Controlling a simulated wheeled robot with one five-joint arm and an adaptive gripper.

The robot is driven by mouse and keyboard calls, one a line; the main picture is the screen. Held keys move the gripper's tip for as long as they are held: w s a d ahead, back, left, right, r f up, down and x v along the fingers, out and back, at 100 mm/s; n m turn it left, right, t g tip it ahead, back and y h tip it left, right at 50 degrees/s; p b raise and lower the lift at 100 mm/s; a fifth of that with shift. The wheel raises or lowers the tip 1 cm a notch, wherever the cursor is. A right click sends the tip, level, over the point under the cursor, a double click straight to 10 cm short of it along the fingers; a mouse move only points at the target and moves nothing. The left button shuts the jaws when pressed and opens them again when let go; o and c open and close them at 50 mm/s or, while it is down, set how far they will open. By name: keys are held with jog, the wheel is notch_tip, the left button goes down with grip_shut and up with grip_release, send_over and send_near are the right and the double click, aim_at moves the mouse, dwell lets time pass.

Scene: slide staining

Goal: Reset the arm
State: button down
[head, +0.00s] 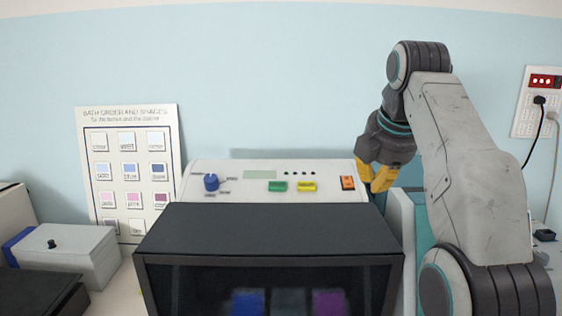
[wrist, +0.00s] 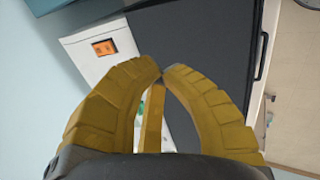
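My arm is raised at the right of the head view. My gripper (head: 377,184) has yellow fingers and points down by the right end of the staining machine's control panel (head: 230,190), close to the orange switch (head: 347,183). In the wrist view, the fingertips of my gripper (wrist: 162,73) come together with almost no gap, and nothing is held between them. A further yellow strip shows between the fingers. The orange switch (wrist: 103,48) on the white panel lies beyond the tips, up and left.
The machine's dark hood (head: 265,230) fills the front centre, with blue and purple baths behind its window. A grey box (head: 65,250) stands at left, before a chart (head: 130,170). A wall outlet (head: 537,105) with cables hangs at right.

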jog(key=s+f+m+g, duration=0.1)
jog(key=s+f+m, duration=1.6)
jog(key=s+f, duration=0.7)
jog(key=s, duration=0.4)
jog(key=shift+f+m+b, duration=0.25)
jog(key=shift+m+b, duration=0.1)
jog(key=shift+m, duration=0.05)
